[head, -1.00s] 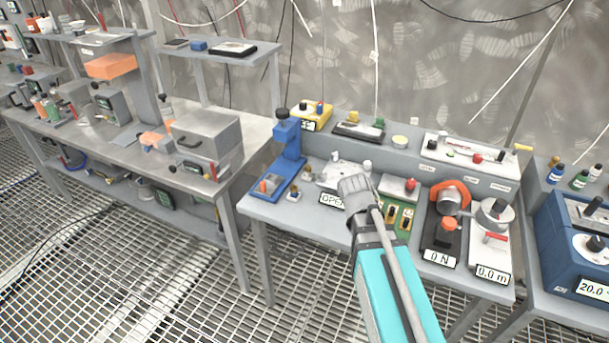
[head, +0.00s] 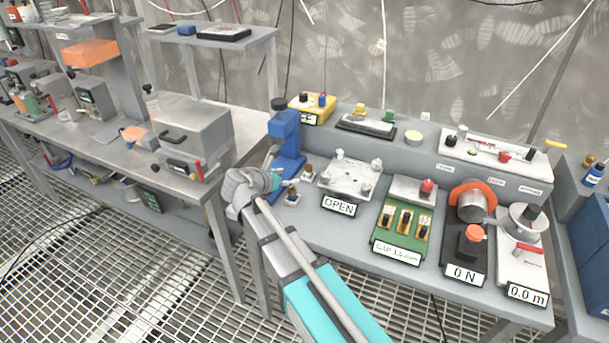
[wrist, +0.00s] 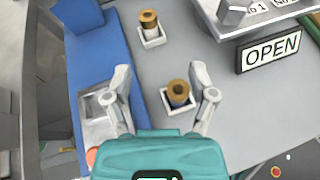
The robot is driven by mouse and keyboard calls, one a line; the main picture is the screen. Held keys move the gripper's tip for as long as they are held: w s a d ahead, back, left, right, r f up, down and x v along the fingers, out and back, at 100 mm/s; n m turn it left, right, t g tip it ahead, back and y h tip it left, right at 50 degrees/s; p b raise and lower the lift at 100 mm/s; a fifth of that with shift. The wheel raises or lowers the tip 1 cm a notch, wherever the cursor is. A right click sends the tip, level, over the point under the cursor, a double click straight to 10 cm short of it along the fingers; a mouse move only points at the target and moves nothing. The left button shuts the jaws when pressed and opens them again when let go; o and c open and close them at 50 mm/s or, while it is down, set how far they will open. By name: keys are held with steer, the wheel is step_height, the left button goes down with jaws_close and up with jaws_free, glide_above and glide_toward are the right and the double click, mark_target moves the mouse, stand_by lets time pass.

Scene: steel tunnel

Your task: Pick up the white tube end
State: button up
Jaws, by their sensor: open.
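My gripper (wrist: 166,85) is open, with its two fingers apart in the wrist view. A small brown-topped fitting in a white square holder (wrist: 178,96) shows between the fingers, nearer the right one; nothing is gripped. A second, similar fitting (wrist: 150,24) stands in its own white holder (wrist: 152,37) farther up that view. In the head view my gripper (head: 262,185) is at the left end of the bench, by the blue press (head: 285,135). Both fittings show just right of it, one at the front (head: 292,196) and one behind (head: 307,172). I cannot make out a plainly white tube end.
The blue press base (wrist: 93,60) lies close to the left finger. A metal plate fixture (head: 350,178) with an OPEN sign (head: 339,205) stands to the right. A green gap block (head: 400,240) is farther right. Grey bench top (wrist: 205,145) is bare around the nearer holder.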

mark_target(307, 168)
steer(key=shift+w+a+r+n, duration=0.15)
steer(key=shift+w+a+n, duration=0.15)
steer(key=shift+a+n, duration=0.25)
steer(key=shift+a, duration=0.1)
steer(key=b+x, duration=0.3)
steer(key=x, duration=0.4)
steer(key=shift+w, duration=0.15)
steer(key=shift+w+d+f, duration=0.3)
steer(key=shift+w+d, duration=0.05)
steer(key=shift+w, duration=0.1)
